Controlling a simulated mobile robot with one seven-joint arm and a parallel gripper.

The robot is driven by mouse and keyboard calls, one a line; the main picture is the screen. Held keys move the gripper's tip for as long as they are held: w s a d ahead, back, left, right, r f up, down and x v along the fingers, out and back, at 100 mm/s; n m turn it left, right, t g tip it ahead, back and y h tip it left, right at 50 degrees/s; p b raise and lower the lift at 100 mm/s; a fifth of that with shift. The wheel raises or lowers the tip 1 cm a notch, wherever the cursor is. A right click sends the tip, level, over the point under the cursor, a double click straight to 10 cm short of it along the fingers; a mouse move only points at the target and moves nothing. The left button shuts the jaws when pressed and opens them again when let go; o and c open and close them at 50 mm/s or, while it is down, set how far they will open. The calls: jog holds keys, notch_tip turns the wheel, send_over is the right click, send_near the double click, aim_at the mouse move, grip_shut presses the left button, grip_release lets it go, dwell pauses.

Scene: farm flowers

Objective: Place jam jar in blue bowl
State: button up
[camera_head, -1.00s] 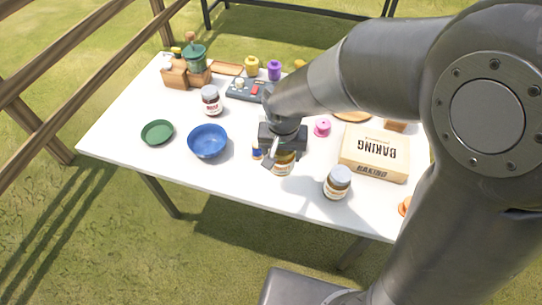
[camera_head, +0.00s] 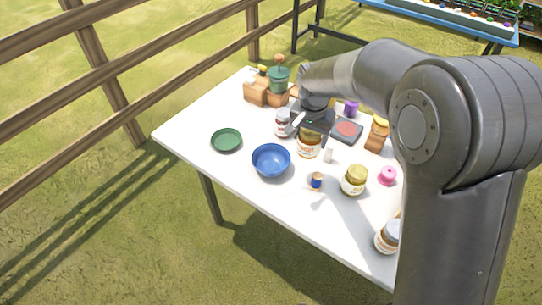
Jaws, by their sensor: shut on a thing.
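My gripper (camera_head: 314,122) is shut on a jam jar (camera_head: 309,145) with a pale label and amber-brown contents. The jar hangs below the gripper and looks upright. The gripper covers much of its top, and its height above the table is hard to tell. The blue bowl (camera_head: 271,161) stands on the white table to the lower left of the held jar. The bowl looks empty, and the jar is outside it, apart from its rim.
A dark-lidded jar (camera_head: 282,123) stands close left of my gripper. A green dish (camera_head: 226,140) is left of the bowl. The table's front left (camera_head: 205,155) is clear.

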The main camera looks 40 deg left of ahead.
jog(key=shift+s+a+f, duration=0.6)
jog(key=shift+a+f, duration=1.2)
jog(key=shift+s+a+f, duration=0.65)
jog(key=shift+a+f, duration=1.15)
jog(key=shift+a, duration=0.05)
jog(key=shift+s+a+f, duration=0.6)
jog(key=shift+a+f, duration=1.2)
jog(key=shift+f, duration=0.15)
jog(key=o, duration=1)
jog(key=r, duration=0.4)
jog(key=s+r, duration=0.1)
jog(key=r, duration=0.7)
jog(key=shift+s+d+r, duration=0.1)
jog(key=shift+s+d, duration=0.05)
jog(key=shift+s, duration=0.1)
